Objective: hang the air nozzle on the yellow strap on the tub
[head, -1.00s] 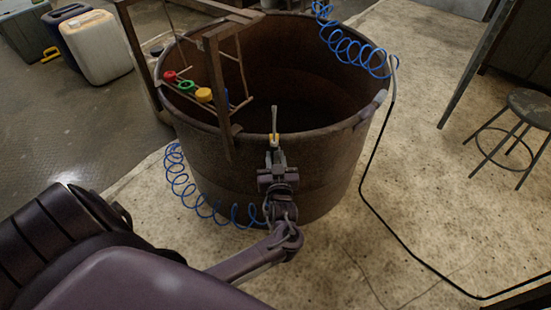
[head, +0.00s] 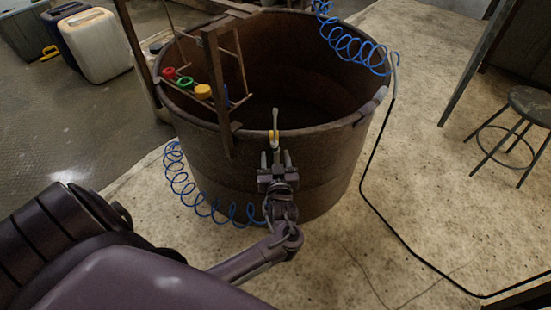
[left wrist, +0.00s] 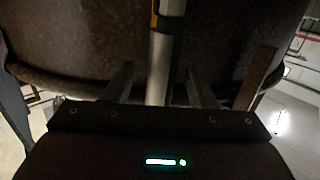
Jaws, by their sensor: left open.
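The air nozzle (head: 275,118) stands upright at the near rim of the brown tub (head: 215,135), its grey tip above the rim. A small piece of the yellow strap (head: 275,135) shows around or beside it at rim height; I cannot tell exactly how they engage. In the left wrist view the nozzle's grey body (left wrist: 160,60) runs up the middle, with a bit of yellow strap (left wrist: 154,14) at its left side. My left gripper (head: 276,158) is open, one finger on each side of the nozzle's lower body, with gaps visible. My right gripper is out of view.
A blue coiled hose (head: 195,200) hangs left of my gripper along the tub's outside. Another blue coil (head: 350,48) is at the far right rim. A wooden frame with coloured rings (head: 203,91) stands at the tub's left. A stool (head: 530,105) is at right.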

